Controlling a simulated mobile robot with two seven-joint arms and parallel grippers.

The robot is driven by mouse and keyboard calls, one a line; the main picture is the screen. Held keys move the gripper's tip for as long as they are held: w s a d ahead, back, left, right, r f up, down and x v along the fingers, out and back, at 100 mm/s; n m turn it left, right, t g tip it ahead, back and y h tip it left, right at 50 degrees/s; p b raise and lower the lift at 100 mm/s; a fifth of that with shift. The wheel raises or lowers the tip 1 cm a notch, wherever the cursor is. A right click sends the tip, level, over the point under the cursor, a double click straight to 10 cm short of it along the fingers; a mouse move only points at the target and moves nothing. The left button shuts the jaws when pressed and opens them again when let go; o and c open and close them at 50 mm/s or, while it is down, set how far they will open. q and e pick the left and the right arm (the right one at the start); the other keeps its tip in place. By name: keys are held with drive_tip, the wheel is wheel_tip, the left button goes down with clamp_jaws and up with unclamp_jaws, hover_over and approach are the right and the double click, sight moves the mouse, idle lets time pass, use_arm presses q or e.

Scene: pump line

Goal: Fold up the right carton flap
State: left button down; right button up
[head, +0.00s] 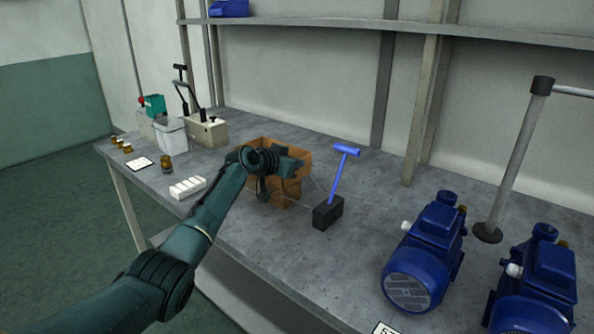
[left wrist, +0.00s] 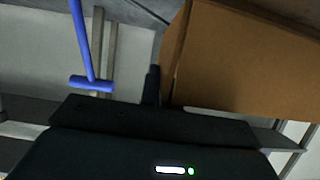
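The open brown carton (head: 253,144) stands on the grey bench, partly hidden behind my left arm. My left gripper (head: 288,168) is at the carton's right, near side, close to its upper edge. In the left wrist view, a large brown cardboard face (left wrist: 245,60) fills the upper right. The dark fingers of the gripper (left wrist: 152,86) show as one narrow stub at the middle, beside the cardboard edge, and look shut. I cannot tell whether they touch the cardboard. Which panel is the right flap is not clear, as the arm covers part of the carton. My right gripper is out of view.
A blue T-handled tool (head: 343,168) stands in a black block (head: 328,212) just right of the carton; its handle also shows in the left wrist view (left wrist: 90,83). Blue pumps (head: 428,255) stand at the right. A white block (head: 187,187) lies left of the carton.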

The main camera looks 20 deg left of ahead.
use_arm(q)
drive_tip(key=shift+a, duration=0.1)
idle(0.4)
drive_tip(key=c, duration=1.9)
unclamp_jaws()
drive_tip(key=v, duration=1.3)
drive_tip(key=shift+a+p, duration=0.2)
drive_tip(key=shift+p, duration=0.15)
